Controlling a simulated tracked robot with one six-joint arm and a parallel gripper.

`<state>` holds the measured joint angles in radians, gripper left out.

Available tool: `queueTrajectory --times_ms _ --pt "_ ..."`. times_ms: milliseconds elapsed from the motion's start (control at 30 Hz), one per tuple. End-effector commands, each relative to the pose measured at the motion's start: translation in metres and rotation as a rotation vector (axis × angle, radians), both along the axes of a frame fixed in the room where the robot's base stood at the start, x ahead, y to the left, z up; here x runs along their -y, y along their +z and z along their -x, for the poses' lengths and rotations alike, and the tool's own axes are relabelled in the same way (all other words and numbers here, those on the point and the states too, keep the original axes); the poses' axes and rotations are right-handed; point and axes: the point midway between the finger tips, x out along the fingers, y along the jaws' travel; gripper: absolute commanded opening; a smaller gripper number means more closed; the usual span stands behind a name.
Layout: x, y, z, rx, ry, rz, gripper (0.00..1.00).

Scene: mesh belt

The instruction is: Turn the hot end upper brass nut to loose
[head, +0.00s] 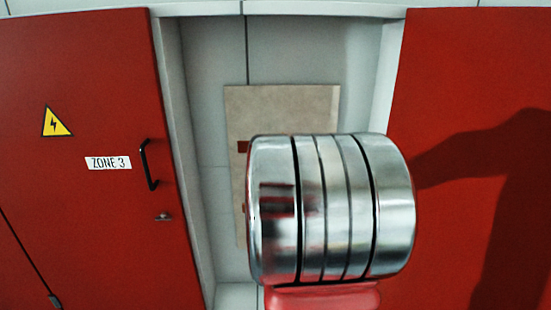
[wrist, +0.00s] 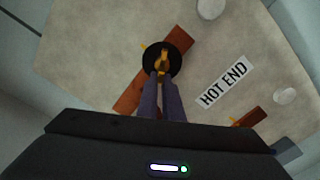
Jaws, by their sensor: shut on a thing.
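In the wrist view my gripper (wrist: 162,82) reaches up from the bottom edge, its two dark bluish fingers shut on a small brass nut (wrist: 163,58). The nut stands in front of a round black disc (wrist: 177,47) on a reddish-brown bar (wrist: 128,99) that runs diagonally. A white label (wrist: 223,84) reading HOT END is to the right of the nut. The fingers hide the nut's lower part, and its turned angle cannot be told. In the head view my own metal arm link hides the gripper and the nut.
In the head view a beige panel (head: 275,100) stands in a recess between a red door (head: 80,200) marked ZONE 3 and a red panel (head: 470,70). Another reddish-brown piece (wrist: 249,117) and pale round knobs (wrist: 285,96) are on the panel near the gripper.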

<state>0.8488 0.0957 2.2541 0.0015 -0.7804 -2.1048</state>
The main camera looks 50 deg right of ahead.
Motion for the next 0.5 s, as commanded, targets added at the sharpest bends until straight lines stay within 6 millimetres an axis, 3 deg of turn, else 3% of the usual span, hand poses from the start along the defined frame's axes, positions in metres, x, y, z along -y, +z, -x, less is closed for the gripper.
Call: queueTrajectory --times_ms 367,400,500 --pt "0.0009 -0.0051 0.0013 -0.012 -0.003 -0.004 0.0" --pt "0.0008 -0.0053 0.0012 -0.012 -0.003 -0.004 0.08" --pt "0.0007 -0.0047 0.0011 -0.011 -0.003 -0.004 0.15"
